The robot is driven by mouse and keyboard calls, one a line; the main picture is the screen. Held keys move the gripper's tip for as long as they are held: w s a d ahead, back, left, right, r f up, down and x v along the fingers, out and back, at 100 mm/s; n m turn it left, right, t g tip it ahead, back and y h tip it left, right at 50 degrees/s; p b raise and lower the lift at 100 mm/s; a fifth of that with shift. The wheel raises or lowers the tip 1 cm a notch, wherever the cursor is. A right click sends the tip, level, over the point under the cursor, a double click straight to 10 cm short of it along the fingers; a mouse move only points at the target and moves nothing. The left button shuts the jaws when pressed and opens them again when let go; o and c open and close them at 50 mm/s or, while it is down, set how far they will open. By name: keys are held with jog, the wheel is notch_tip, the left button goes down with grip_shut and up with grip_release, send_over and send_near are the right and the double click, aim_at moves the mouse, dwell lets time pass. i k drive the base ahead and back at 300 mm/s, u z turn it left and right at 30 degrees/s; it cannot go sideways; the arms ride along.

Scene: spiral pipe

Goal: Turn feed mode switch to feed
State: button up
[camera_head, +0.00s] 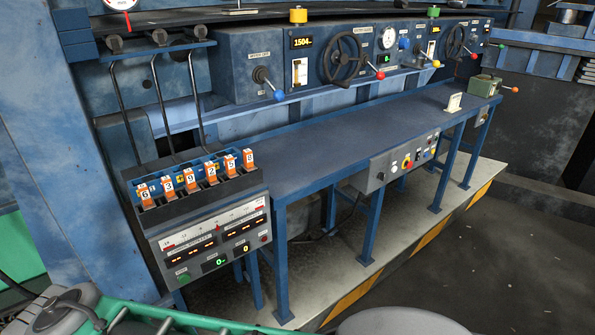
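No label reading feed mode is legible, so I cannot tell which control is the feed mode switch. A grey control panel (398,163) hangs under the front edge of the blue bench and carries several small knobs, buttons and a yellow-ringed one. A lever with a blue ball (279,94) sticks out of the blue housing at the back. A lever with a red ball (380,75) and one with a yellow ball (437,64) stand further right. A sloped console (210,240) at the left has displays and a green button (184,277). My gripper is not in view.
The blue bench (330,146) runs back to the right, its top mostly clear. A black handwheel (343,60) sits on the housing. Orange numbered blocks (188,177) stand in a rack above the console. A striped step (350,295) edges the open dark floor (480,260).

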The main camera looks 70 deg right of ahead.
aim_at(381, 176)
jog(key=u, duration=0.75)
jog(key=k, duration=1.75)
jog(key=z, duration=1.85)
jog(key=i, duration=0.45)
jog(key=z, duration=0.05)
